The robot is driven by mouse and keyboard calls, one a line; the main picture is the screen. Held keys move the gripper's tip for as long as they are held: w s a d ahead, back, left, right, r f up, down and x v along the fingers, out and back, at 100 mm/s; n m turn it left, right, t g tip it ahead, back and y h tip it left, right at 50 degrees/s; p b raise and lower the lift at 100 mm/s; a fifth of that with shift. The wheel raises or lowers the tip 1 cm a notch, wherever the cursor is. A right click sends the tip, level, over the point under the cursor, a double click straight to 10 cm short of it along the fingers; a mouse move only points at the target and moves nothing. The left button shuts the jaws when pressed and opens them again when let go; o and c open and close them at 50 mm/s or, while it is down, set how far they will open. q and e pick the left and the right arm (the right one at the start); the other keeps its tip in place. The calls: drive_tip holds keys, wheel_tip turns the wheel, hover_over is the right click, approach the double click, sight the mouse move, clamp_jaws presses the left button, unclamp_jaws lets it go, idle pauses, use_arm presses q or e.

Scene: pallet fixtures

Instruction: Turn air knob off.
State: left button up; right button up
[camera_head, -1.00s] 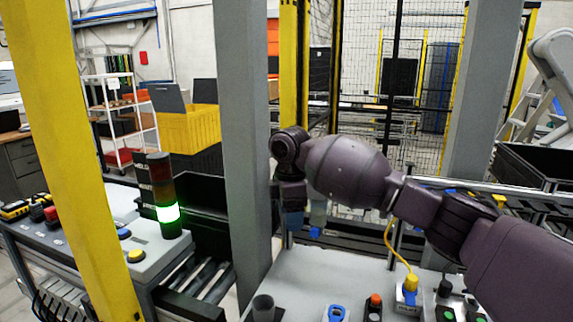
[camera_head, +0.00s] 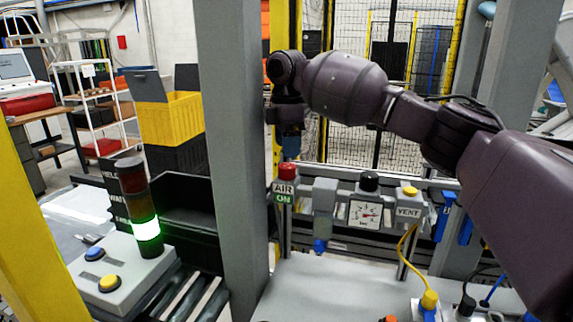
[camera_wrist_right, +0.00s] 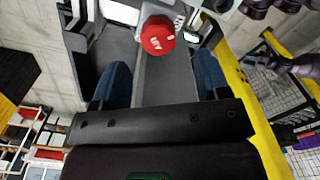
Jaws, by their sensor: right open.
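The red air knob (camera_head: 287,171) sits on top of a small unit at the back of the grey bench, above a sign reading AIR and a green ON. My right gripper (camera_head: 291,148) hangs just above the knob, pointing down. In the right wrist view, the round red knob (camera_wrist_right: 158,36) with white lettering lies beyond my open gripper (camera_wrist_right: 160,75), roughly between the lines of its two blue fingers. The fingers look apart from the knob. My left gripper is not in view.
Right of the knob are a pressure gauge (camera_head: 365,213) under a black knob (camera_head: 370,181) and a VENT unit (camera_head: 408,211) with a yellow button. A grey post (camera_head: 235,150) stands close left of my gripper. A lit green signal tower (camera_head: 143,215) stands farther left.

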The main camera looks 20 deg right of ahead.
sight(287, 166)
drive_tip(key=shift+w+f, duration=0.1)
drive_tip(key=shift+f, duration=2.9)
drive_tip(key=c, duration=0.9)
drive_tip(key=shift+c, duration=0.2)
